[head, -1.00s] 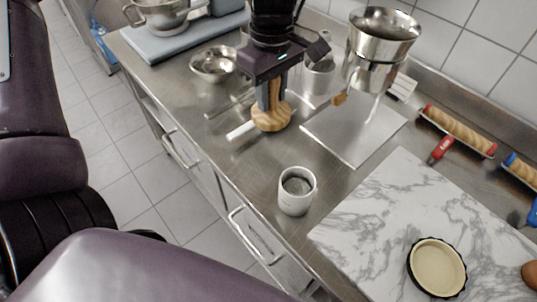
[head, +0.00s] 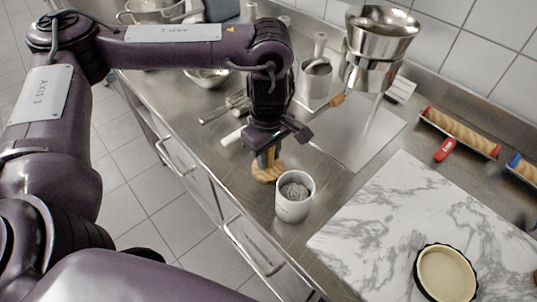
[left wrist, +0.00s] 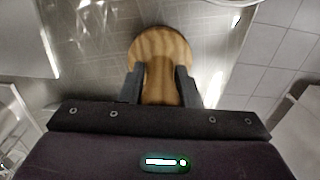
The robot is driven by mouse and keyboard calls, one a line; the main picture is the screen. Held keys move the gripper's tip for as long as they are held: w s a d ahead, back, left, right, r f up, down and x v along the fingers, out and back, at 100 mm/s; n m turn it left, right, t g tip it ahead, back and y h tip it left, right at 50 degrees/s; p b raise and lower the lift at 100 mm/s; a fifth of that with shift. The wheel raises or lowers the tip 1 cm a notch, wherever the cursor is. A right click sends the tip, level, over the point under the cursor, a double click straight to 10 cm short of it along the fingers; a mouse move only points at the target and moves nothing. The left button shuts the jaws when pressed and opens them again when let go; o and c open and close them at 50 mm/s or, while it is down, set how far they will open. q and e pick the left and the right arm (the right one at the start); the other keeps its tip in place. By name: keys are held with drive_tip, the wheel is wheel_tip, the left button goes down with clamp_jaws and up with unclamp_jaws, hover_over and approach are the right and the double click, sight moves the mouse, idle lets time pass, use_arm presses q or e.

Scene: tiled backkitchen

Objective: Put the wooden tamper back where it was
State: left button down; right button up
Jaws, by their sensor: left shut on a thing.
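The wooden tamper (head: 267,174) is pale striped wood with a round base. My left gripper (head: 268,154) points down and is shut on its upper part. The tamper is upright, behind and left of the grey-white cup (head: 293,207); I cannot tell whether its base touches the counter. In the left wrist view, the tamper's round wooden end (left wrist: 160,50) shows between the two dark fingers of the left gripper (left wrist: 160,88). The cup stands upright with greyish contents. My right gripper is out of view.
A steel pot assembly (head: 376,50) stands on a pale sheet (head: 350,145) behind. A metal canister (head: 313,85) is left of it. A marble board (head: 385,210) with a tart tin (head: 446,276) lies at right. The counter's front edge has drawer handles (head: 250,245).

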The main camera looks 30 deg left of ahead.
use_arm(q)
drive_tip(key=shift+f, duration=0.1)
drive_tip(key=c, duration=1.1)
unclamp_jaws()
drive_tip(key=shift+r, duration=0.45)
wheel_tip(320, 180, up, 12)
drive_tip(key=shift+f+p, duration=0.25)
drive_tip(key=shift+p, duration=0.8)
